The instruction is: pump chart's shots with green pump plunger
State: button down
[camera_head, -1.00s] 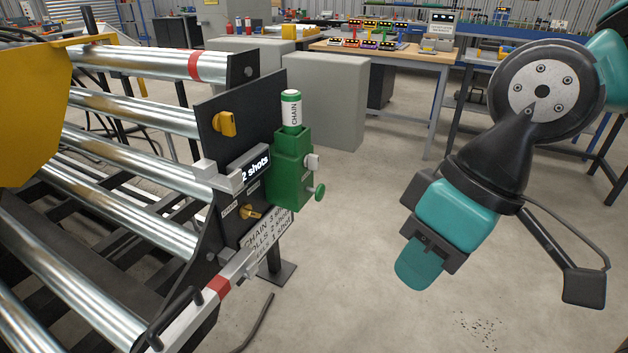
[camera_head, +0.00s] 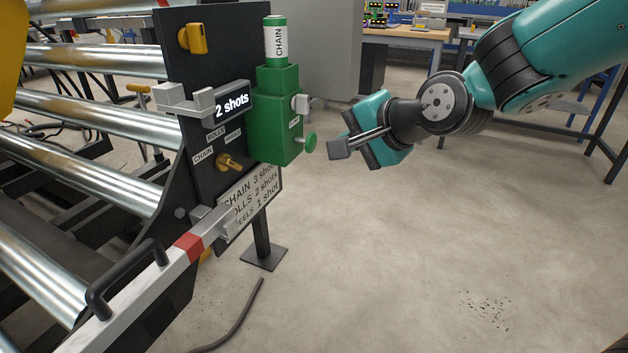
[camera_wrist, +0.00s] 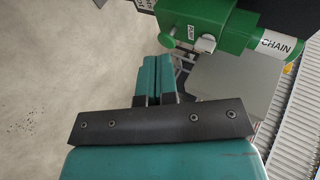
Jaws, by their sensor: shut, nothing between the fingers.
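The green pump (camera_head: 275,125) is mounted on the dark panel, with its green plunger knob (camera_head: 309,143) standing out at the right side. A green-and-white cartridge marked CHAIN (camera_head: 276,42) stands upright on top. The chart (camera_head: 250,196) below reads CHAIN 3 shots, 2 shots for the partly hidden rolls line, and 1 shot on the last line. A display (camera_head: 232,104) reads "2 shots". My gripper (camera_head: 350,122) is shut and empty, to the right of the plunger, apparently apart from it. In the wrist view its fingertips (camera_wrist: 158,62) point toward the pump (camera_wrist: 200,15).
A yellow selector knob (camera_head: 229,162) sits among small labels on the panel, and another yellow knob (camera_head: 192,39) is above. A rail with a black handle (camera_head: 125,280) juts forward. Metal rollers (camera_head: 80,115) fill the left. Floor at right is clear.

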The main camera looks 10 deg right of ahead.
aim_at(311, 143)
jog(key=w+d+f+m+t+h+b, duration=0.3)
jog(key=w+d+f+m+t+b, duration=0.6)
jog(key=m, duration=0.5)
jog(key=w+f+b, duration=0.1)
jog(key=w+b, duration=0.1)
jog(key=w, duration=0.1)
jog(key=shift+w+d+f+m+h, duration=0.15)
jog(key=shift+w+f+m+h, duration=0.15)
jog(key=shift+f+m, duration=0.1)
jog(key=shift+r, duration=0.1)
jog(key=w+a+p, duration=0.1)
jog(key=p, duration=0.6)
jog(key=w+a+p, duration=0.1)
jog(key=a+p, duration=0.1)
jog(key=p, duration=0.5)
jog(key=w+a+p, duration=0.1)
jog(key=a+p, duration=0.1)
jog(key=p, duration=0.5)
jog(key=shift+w+r, duration=0.15)
jog(key=shift+r, duration=0.1)
jog(key=w+a+p, duration=0.1)
jog(key=p, duration=0.3)
jog(key=a+p, duration=0.1)
jog(key=p, duration=0.4)
jog(key=shift+w+f, duration=0.25)
jog(key=shift+w, duration=0.1)
